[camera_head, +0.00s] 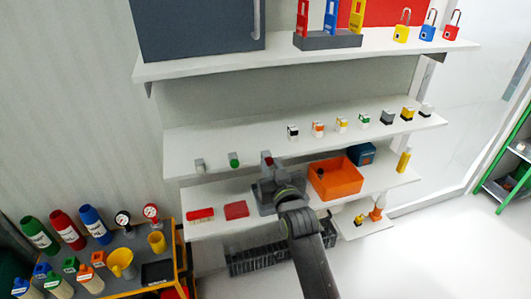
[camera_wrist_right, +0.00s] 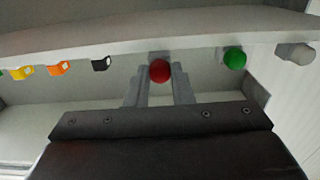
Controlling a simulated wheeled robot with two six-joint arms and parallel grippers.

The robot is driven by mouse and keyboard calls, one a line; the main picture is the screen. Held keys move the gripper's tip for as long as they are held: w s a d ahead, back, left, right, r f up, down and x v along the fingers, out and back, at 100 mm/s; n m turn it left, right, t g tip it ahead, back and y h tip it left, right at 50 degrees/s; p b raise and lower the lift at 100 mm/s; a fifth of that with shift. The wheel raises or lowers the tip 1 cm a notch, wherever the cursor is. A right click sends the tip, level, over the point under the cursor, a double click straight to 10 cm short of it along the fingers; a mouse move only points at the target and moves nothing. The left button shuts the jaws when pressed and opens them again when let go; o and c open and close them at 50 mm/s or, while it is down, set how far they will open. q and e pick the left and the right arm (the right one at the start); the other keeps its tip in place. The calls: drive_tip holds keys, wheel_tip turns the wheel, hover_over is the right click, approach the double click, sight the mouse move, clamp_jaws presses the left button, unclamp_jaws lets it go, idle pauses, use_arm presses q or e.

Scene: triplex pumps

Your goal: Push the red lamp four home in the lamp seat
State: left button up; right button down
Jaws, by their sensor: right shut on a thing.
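The red lamp (camera_head: 268,157) is at the front edge of the middle shelf, right of a green lamp (camera_head: 234,159) and a grey-white lamp (camera_head: 200,165). In the right wrist view the round red lamp (camera_wrist_right: 160,70) shows between the fingertips of my right gripper (camera_wrist_right: 160,82). In the head view my right gripper (camera_head: 268,170) reaches up to the lamp from below and is shut on it. The lamp seat is hidden behind the lamp and fingers, so I cannot tell how deep the lamp sits. My left gripper is not in view.
Several small coloured switches (camera_head: 342,124) line the shelf to the right. An orange bin (camera_head: 336,178) and red blocks (camera_head: 236,210) are on the lower shelf close to my arm. A cart (camera_head: 186,275) with bottles and gauges stands at left.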

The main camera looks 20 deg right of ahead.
sight(270, 163)
drive_tip(key=shift+s+p, duration=0.65)
drive_tip(key=shift+s, duration=1)
